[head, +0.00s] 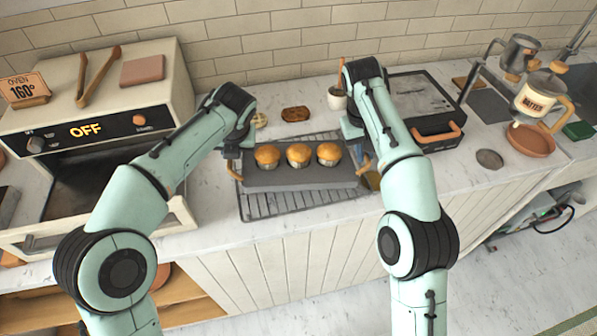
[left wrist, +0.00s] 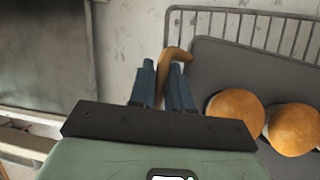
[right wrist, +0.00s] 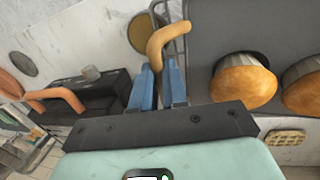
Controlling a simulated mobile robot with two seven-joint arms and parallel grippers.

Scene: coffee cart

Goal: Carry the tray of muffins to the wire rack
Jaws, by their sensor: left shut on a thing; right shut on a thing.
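The dark grey tray (head: 300,179) carries a row of three muffins (head: 299,154) with golden tops. It is over the wire rack (head: 305,204), whose front part and back edge show around it; I cannot tell whether they touch. My left gripper (head: 232,166) is shut on the tray's left tan handle, which shows between the fingers in the left wrist view (left wrist: 172,70). My right gripper (head: 362,158) is shut on the right handle, seen in the right wrist view (right wrist: 160,50). The tray looks about level.
An oven (head: 95,130) with an "OFF" display stands at the left, its front open. A black press-like appliance (head: 425,105) with a tan handle stands right of the rack. A white cup (head: 337,98) and a brown item (head: 296,114) are behind the tray. A batter jug (head: 540,97) is far right.

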